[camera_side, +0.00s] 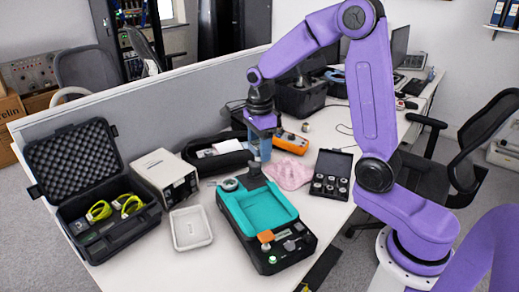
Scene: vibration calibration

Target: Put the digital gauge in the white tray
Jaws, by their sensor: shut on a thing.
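The white tray (191,229) is a small, shallow, empty tray on the table, left of the teal-and-black device. My gripper (260,160) points down over the back end of that device, right of and behind the tray. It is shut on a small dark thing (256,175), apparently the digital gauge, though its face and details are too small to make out. The fingers hide its upper part. I cannot tell whether its lower end touches the device.
The teal-and-black device (259,207) stands between my gripper and the table's front edge, with a round knob (230,184) at its back left. A white box instrument (165,176), an open black case (105,215), a pink cloth (290,173) and a weight box (331,176) surround it.

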